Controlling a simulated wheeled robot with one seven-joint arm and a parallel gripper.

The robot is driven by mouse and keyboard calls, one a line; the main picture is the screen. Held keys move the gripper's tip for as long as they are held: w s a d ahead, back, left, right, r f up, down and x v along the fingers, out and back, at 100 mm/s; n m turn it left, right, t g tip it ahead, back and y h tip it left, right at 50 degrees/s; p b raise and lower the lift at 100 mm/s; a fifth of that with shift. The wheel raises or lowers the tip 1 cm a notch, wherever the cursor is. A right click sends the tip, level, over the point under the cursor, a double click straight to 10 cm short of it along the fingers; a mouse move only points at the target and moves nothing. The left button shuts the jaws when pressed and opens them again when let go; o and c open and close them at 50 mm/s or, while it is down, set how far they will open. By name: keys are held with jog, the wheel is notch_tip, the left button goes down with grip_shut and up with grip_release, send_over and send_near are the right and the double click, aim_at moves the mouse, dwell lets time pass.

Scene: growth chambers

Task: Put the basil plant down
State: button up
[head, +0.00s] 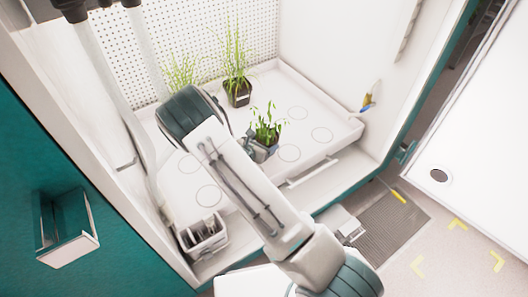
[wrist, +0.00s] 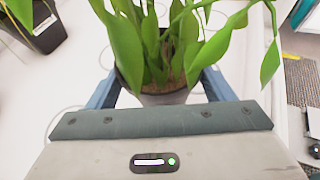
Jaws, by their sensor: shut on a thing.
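The basil plant (head: 267,128) has broad green leaves and stands upright in a small dark pot. In the wrist view the basil plant (wrist: 165,94) is between the two blue fingers, with leaves hanging over the rim. My gripper (head: 262,150) is shut on the pot, over the front middle of the white tray (head: 335,149). The tray floor has several round outlines, some bare. The pot's underside is hidden, so I cannot tell whether it touches the tray.
A grassy plant in a black pot (head: 239,93) stands behind on the tray; its pot (wrist: 36,28) shows in the wrist view. Another grassy plant (head: 184,72) is partly behind my arm. A small caddy (head: 203,236) sits at front left. The tray's right side is clear.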

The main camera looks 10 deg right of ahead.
jog(key=shift+f+b, duration=0.95)
jog(key=shift+f, duration=1)
jog(key=shift+f, duration=0.15)
jog(key=o, duration=1.1)
jog(key=shift+o, duration=0.2)
jog(key=shift+s+a+r, duration=0.1)
jog(key=shift+r, duration=0.2)
jog(key=p+v, duration=0.2)
jog(key=v, duration=0.3)
jog(key=shift+s+a+r, duration=0.15)
jog(key=shift+s+a, duration=0.05)
jog(key=shift+a, duration=0.05)
jog(key=shift+s+a+r+p, duration=0.15)
jog(key=shift+s+a+p, duration=0.25)
jog(key=shift+s+a, duration=0.15)
